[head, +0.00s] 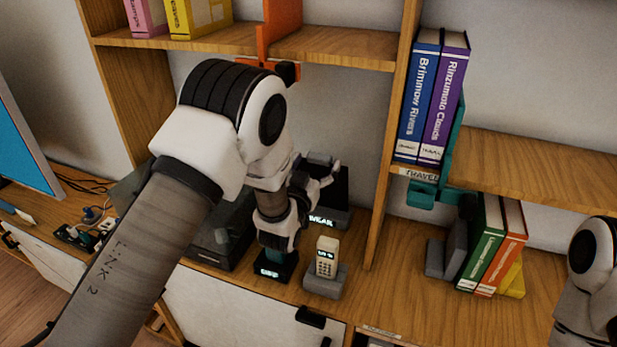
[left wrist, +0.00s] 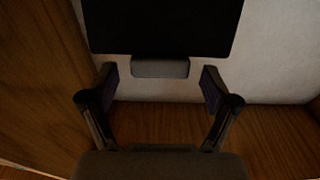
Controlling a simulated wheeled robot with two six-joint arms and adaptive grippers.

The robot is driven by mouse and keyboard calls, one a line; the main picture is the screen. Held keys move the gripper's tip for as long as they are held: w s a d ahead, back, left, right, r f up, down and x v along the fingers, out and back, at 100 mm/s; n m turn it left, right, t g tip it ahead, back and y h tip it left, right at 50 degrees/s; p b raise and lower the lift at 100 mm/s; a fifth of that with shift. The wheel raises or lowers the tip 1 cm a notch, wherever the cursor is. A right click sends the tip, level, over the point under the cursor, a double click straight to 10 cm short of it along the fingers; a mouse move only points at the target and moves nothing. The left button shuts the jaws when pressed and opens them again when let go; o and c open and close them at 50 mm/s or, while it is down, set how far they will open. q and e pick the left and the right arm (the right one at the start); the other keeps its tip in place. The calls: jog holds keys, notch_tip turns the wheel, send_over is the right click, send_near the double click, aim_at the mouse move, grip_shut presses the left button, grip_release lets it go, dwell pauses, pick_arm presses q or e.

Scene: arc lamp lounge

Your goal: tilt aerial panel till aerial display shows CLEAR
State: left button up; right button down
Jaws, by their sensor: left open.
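The black aerial panel (head: 338,184) stands on the shelf at mid-picture in the head view, partly behind my left gripper (head: 322,178). The lit aerial display (head: 321,220) below it appears to read WEAK. In the left wrist view the dark panel (left wrist: 160,25) fills the top, with a grey tab (left wrist: 160,68) at its lower edge. My left gripper (left wrist: 160,82) is open, its fingers on either side below the tab, and holds nothing. I cannot tell whether a finger touches the panel. Only part of my right arm shows at the right edge; its gripper is out of view.
A handset (head: 326,258) in a grey cradle (head: 325,283) and a small black device with a lit display (head: 277,266) stand in front. A dark box (head: 220,232) is to the left. A wooden upright (head: 386,185) stands close to the right of the panel.

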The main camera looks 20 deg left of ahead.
pick_arm(q)
jog(key=s+f, duration=0.1)
jog(key=s, duration=0.8)
jog(key=shift+s+a, duration=0.15)
jog(key=shift+s, duration=0.2)
